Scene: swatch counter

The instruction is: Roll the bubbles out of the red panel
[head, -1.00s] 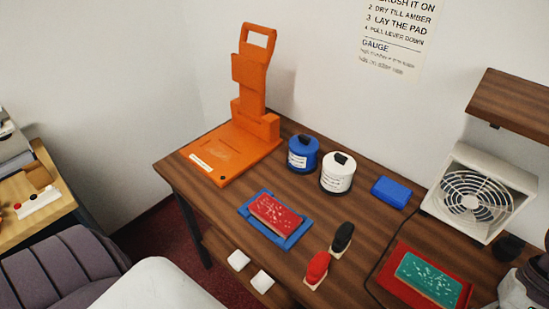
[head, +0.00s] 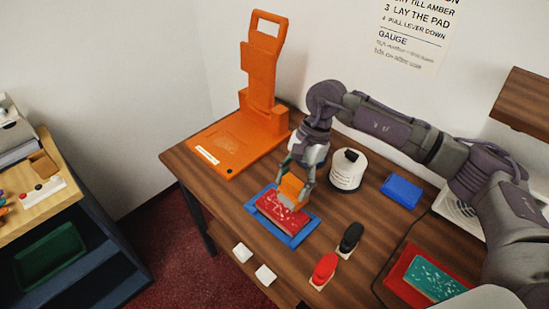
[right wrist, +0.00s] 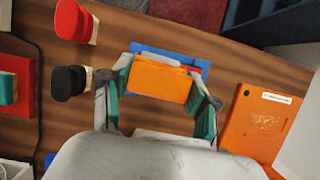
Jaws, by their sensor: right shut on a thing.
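The red panel (head: 284,212) with pale specks lies in a blue tray (head: 252,212) on the wooden counter. My right gripper (head: 293,186) is shut on an orange tool (head: 292,190) above the panel's far part. In the right wrist view, the orange tool (right wrist: 158,82) sits between the fingers, with a pale grey part (right wrist: 160,56) beyond it; the tool hides most of the panel. Whether the tool touches the panel is unclear. The blue tray (right wrist: 180,49) shows around it. My left gripper is not in view.
A white pot (head: 346,172) and blue block (head: 401,191) stand to the right. Red (head: 325,270) and black (head: 350,238) knobbed tools stand in front. A teal panel (head: 436,279) lies at right. An orange press (head: 235,140) stands behind left.

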